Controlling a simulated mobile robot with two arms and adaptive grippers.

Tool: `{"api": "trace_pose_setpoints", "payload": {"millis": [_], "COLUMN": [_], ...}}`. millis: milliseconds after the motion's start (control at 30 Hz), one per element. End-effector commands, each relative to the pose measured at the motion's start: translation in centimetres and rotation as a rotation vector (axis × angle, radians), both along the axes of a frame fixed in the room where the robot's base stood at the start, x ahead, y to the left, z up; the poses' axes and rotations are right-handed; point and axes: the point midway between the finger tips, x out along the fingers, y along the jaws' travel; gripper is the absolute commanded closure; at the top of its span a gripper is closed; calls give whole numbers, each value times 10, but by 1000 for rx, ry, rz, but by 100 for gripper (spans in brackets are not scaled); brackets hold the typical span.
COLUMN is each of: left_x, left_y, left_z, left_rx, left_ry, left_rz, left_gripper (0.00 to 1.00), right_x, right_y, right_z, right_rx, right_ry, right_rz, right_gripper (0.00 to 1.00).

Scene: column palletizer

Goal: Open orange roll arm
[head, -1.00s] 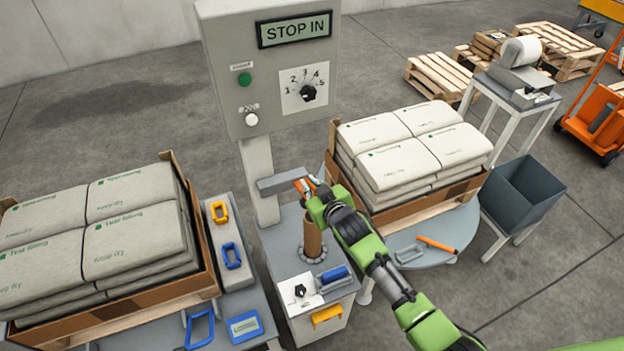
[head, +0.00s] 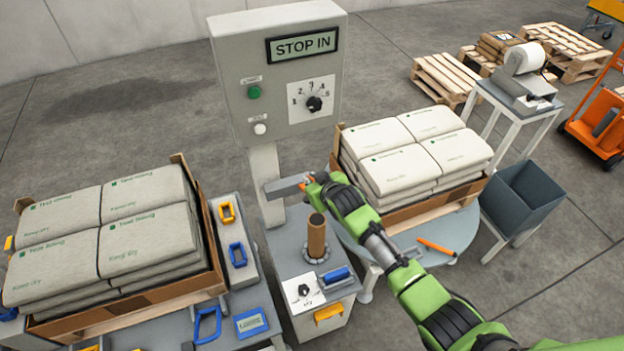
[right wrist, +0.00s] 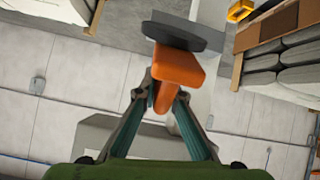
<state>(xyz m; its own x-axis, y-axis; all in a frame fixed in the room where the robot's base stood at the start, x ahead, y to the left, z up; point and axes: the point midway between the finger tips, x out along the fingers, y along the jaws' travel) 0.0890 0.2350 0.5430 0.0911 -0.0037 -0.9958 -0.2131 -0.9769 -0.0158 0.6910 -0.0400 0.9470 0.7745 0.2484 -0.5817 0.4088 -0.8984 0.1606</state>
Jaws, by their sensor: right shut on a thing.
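The orange roll arm's handle (right wrist: 178,68) sits between the fingers of my right gripper (right wrist: 166,92) in the right wrist view, with a dark grey rounded plate (right wrist: 173,36) beyond it. The right gripper is shut on this handle. In the head view my right gripper (head: 306,184) is at the free end of a short grey arm (head: 287,187) that juts from the column. My own wrist hides most of the handle there. My left gripper does not show.
A control box (head: 280,70) reading STOP IN tops the column. A brown tube (head: 317,238) stands below my right wrist. Sack-filled trays stand left (head: 216,285) and right (head: 400,216). An orange rod (head: 437,247) lies on the round table (head: 455,232).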

Motion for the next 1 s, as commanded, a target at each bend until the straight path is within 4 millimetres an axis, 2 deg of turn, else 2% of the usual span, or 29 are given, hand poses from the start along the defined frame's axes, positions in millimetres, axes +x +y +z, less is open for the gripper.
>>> {"api": "trace_pose_setpoints", "payload": {"millis": [67, 100, 167, 667, 1000], "left_x": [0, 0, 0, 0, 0], "left_y": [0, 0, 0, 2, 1], "left_z": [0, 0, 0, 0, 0], "left_rx": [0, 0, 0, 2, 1], "left_ry": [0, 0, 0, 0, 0], "left_rz": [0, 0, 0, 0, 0], "left_gripper": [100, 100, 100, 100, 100], "right_x": [1, 1, 1, -6, -41], "right_y": [0, 0, 0, -2, -13], "right_z": [1, 1, 1, 4, 31], "right_rx": [1, 1, 1, 0, 1], "right_ry": [-3, -3, -3, -1, -2], "right_rz": [0, 0, 0, 0, 0], "right_gripper": [100, 86, 74, 74, 74]}}
